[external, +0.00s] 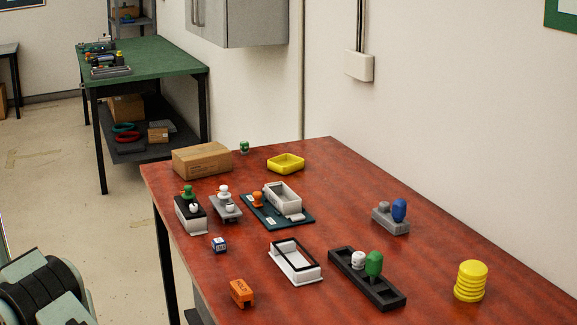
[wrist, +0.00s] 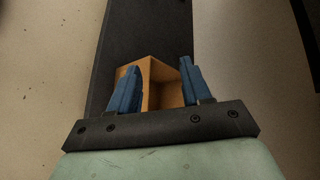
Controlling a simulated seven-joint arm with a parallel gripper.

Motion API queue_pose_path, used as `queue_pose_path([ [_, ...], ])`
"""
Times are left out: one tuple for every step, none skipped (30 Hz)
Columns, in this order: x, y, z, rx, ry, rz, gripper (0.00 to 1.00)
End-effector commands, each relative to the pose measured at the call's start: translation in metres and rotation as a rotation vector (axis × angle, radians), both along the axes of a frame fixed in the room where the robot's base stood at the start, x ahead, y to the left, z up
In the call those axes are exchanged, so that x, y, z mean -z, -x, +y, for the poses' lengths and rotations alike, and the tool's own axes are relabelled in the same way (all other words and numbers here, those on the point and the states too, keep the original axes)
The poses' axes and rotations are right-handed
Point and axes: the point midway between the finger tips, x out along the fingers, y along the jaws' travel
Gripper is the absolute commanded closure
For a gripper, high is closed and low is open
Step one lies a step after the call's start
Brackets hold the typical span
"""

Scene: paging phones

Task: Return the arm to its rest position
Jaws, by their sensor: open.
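Part of my arm (external: 45,290) shows at the lower left edge of the external view, beside the red table and clear of its top. My gripper is outside that view. In the wrist view my gripper (wrist: 160,88) has its two blue fingers spread apart, with nothing held between them. Behind the fingers is a brown open box (wrist: 160,85) on a dark strip, with pale floor on both sides. I cannot tell how far away the box is.
The red table (external: 350,210) carries several small items: a cardboard box (external: 202,160), a yellow tray (external: 286,164), a black rack (external: 385,297) with a green-topped piece, an orange block (external: 241,292) and stacked yellow discs (external: 470,281). A green bench (external: 150,62) stands behind.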

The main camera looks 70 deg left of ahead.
Motion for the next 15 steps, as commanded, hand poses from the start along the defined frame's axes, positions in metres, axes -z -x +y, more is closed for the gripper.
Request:
queue_pose_path([
  [0.001,0.004,0.024,-0.028,-0.01,0.021,0.52],
  [0.003,0.005,0.035,-0.043,-0.011,0.035,0.52],
  [0.005,0.007,0.048,-0.067,-0.007,0.056,0.52],
  [0.008,0.01,0.058,-0.087,-0.003,0.073,0.52],
  [0.01,0.012,0.068,-0.107,0.003,0.091,0.52],
  [0.014,0.016,0.08,-0.136,0.015,0.117,0.52],
  [0.016,0.019,0.089,-0.16,0.025,0.138,0.52],
  [0.019,0.022,0.098,-0.183,0.037,0.157,0.52],
  [0.023,0.027,0.109,-0.215,0.055,0.185,0.52],
  [0.025,0.03,0.118,-0.241,0.07,0.206,0.52],
  [0.028,0.035,0.125,-0.266,0.084,0.225,0.52],
  [0.031,0.041,0.135,-0.298,0.106,0.251,0.52],
  [0.034,0.045,0.143,-0.322,0.122,0.27,0.52],
  [0.036,0.049,0.149,-0.346,0.139,0.288,0.52],
  [0.039,0.056,0.158,-0.379,0.163,0.311,0.52],
])
